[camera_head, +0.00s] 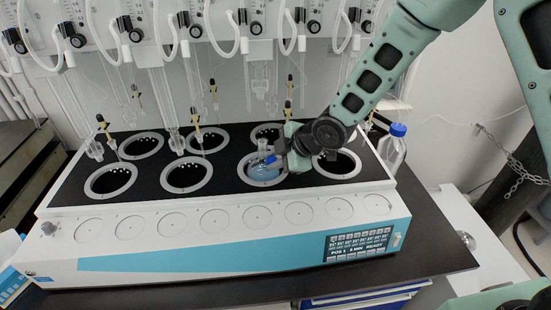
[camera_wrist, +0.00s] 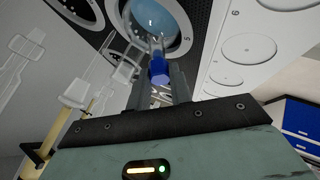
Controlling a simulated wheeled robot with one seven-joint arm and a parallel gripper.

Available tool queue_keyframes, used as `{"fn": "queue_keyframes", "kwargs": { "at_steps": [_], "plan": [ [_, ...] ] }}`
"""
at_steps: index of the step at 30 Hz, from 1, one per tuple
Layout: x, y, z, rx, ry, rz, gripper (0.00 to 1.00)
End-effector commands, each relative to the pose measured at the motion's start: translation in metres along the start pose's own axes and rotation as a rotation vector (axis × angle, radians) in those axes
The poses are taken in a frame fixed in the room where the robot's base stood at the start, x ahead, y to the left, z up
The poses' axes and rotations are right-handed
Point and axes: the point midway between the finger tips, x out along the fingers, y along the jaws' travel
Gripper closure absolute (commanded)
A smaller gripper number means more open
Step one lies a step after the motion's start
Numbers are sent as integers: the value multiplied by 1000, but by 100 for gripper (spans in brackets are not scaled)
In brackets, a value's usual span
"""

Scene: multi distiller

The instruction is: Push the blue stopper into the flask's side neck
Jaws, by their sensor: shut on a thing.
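The round glass flask (camera_head: 263,173) holds blue liquid and sits in a front-row ring of the black-topped heater. The flask also shows at the top of the wrist view (camera_wrist: 155,18). My gripper (camera_head: 280,160) is beside the flask's necks, on their right in the head view. In the wrist view my gripper (camera_wrist: 159,82) is shut on the blue stopper (camera_wrist: 159,71), which lies between the fingertips. A clear glass piece runs from the stopper toward the flask. I cannot tell how deep the stopper sits in the side neck.
The heater block (camera_head: 120,212) has several ringed openings and a control panel (camera_head: 358,242) at the front right. Glass tubes, clamps and white hoses hang behind it. A blue-capped bottle (camera_head: 392,150) stands at the right, near my arm. Yellow-handled glassware (camera_wrist: 85,110) is left in the wrist view.

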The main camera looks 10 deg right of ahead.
Motion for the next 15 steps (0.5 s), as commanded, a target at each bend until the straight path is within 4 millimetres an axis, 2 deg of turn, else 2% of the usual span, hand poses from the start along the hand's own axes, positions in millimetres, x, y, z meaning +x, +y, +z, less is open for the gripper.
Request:
{"fn": "queue_keyframes", "kwargs": {
  "at_steps": [5,6,9,15],
  "plan": [
    [0,0,0,0,0,0,100],
    [0,0,0,0,0,0,76],
    [0,0,0,0,0,0,54],
    [0,0,0,0,0,0,54]
  ]
}}
